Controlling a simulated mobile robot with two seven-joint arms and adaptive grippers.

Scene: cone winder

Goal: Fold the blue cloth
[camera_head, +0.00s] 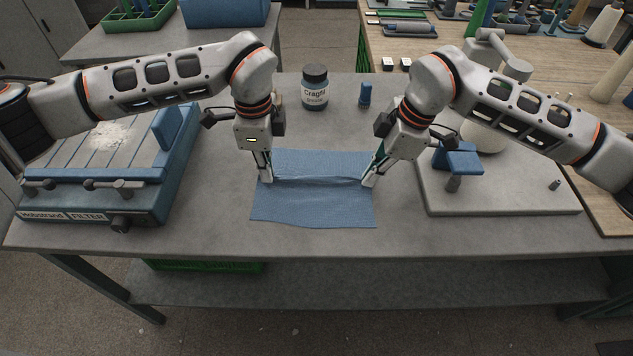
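The blue cloth (313,207) lies on the grey table in the middle of the view. A raised crease runs across it from left to right between my two grippers. My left gripper (266,177) points down at the cloth's left edge, at the crease. My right gripper (370,180) is tilted and reaches the cloth's right edge at the same height. The fingertips are small and partly overlap the cloth, so whether they are closed on it is hard to see.
A blue-framed filter machine (95,205) is at left. A grey plate (500,200) with a blue-topped device is at right. The table's front strip (310,243) is clear.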

